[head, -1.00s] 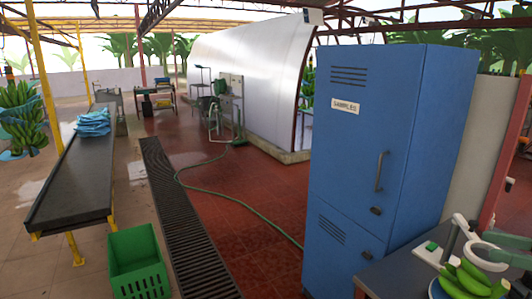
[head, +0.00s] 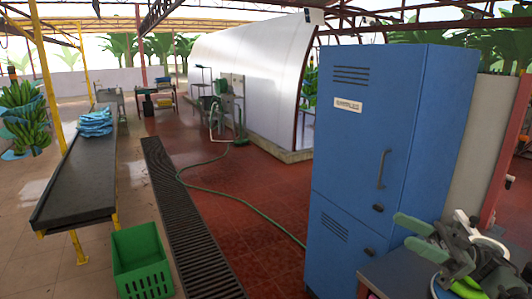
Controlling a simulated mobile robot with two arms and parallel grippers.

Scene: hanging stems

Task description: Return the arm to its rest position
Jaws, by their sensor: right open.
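My right gripper (head: 405,234) is at the lower right of the head view, over the table beside the blue cabinet. Its two fingers with green pads point left and stand apart, with nothing between them. My right wrist and arm cover much of the tabletop. A bunch of green bananas (head: 466,288) lies at the lower right, partly hidden behind the arm. My left gripper is not in view.
A blue cabinet (head: 345,150) stands close to the left of the gripper. A green crate (head: 141,265) sits on the floor beside a drain grate (head: 183,220). A black bench (head: 85,170) carries blue bags (head: 95,122). The red floor in the middle is open, crossed by a hose.

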